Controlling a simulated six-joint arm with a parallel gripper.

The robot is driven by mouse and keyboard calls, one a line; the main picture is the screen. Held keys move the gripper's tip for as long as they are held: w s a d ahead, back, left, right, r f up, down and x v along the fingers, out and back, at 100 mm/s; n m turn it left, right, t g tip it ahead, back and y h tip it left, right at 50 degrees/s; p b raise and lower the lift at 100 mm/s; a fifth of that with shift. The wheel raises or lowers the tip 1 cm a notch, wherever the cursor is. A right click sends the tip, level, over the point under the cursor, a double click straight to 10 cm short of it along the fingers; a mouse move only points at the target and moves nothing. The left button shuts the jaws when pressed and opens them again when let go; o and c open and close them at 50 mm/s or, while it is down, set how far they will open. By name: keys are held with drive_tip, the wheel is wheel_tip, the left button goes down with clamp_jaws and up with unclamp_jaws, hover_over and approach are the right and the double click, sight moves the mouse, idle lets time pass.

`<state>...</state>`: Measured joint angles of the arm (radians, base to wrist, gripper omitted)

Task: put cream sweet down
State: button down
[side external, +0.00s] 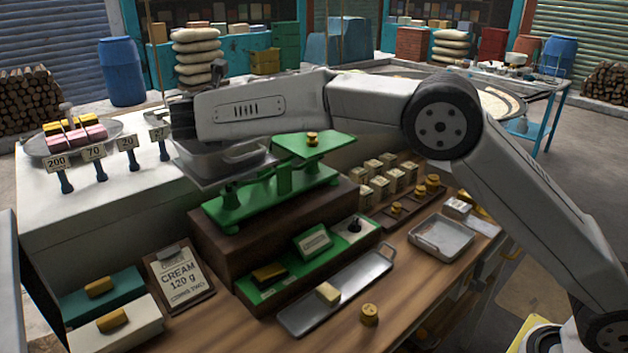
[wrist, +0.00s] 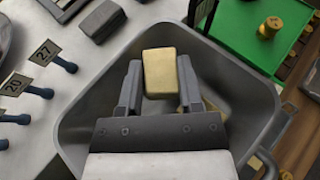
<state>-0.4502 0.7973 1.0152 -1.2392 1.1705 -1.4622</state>
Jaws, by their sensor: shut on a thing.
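A pale yellow cream sweet (wrist: 160,72) is between the fingers of my gripper (wrist: 159,88) in the wrist view. My gripper is shut on it, over the grey weighing pan (wrist: 85,130). I cannot tell whether the sweet touches the pan floor. Another yellowish piece (wrist: 211,108) shows partly in the pan beside the right finger. In the side view, the pan (side external: 228,158) is on the left of the green balance scale (side external: 270,195); my wrist is above it, and the fingers and held sweet are hidden. A brass weight (side external: 312,138) stands on the scale's right plate (side external: 318,149).
A card (side external: 181,279) reads "CREAM 120 g". A metal tray (side external: 345,300) holds one cream block (side external: 328,293), with a brass weight (side external: 369,314) beside it. Several cream blocks (side external: 380,182) stand right of the scale. An empty grey tray (side external: 441,238) lies further right.

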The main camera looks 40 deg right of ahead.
drive_tip(key=shift+f, duration=0.55)
drive_tip(key=shift+c, duration=1.3)
unclamp_jaws()
drive_tip(key=shift+r, duration=0.55)
drive_tip(key=shift+s+a+r, duration=0.15)
drive_tip(key=shift+a+r, duration=0.05)
drive_tip(key=v, duration=1.1)
drive_tip(key=shift+s+a, duration=0.2)
drive_tip(key=shift+s, duration=0.05)
